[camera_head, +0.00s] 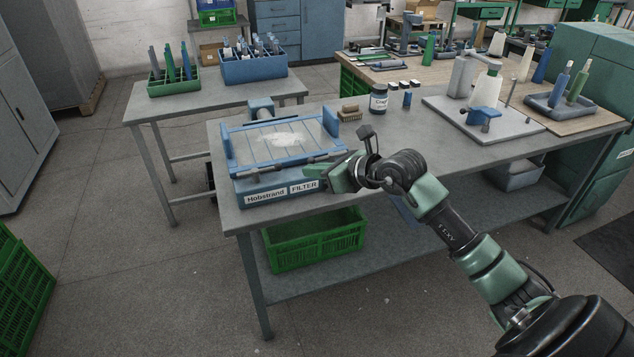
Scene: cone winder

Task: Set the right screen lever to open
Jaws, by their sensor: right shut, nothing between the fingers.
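The blue filter unit (266,196), labelled "Hobstrand FILTER", stands at the near left corner of the grey workbench. Its blue framed screen (252,147) lies on top, with a pale patch of material in the middle. Dark slim fittings run along the screen's front edge. My right gripper (314,177) is at the unit's front right corner, its fingers pointing left, shut and empty. The right screen lever is not clearly distinguishable there; my gripper covers part of that corner. I cannot tell the lever's position or whether my gripper touches it. My left gripper is not in view.
A brush (350,115) and a blue-labelled jar (378,98) stand behind the unit. A winder on a pale base plate (450,106) is further right. A green crate (314,240) sits on the shelf below. Clear bench top lies right of my gripper.

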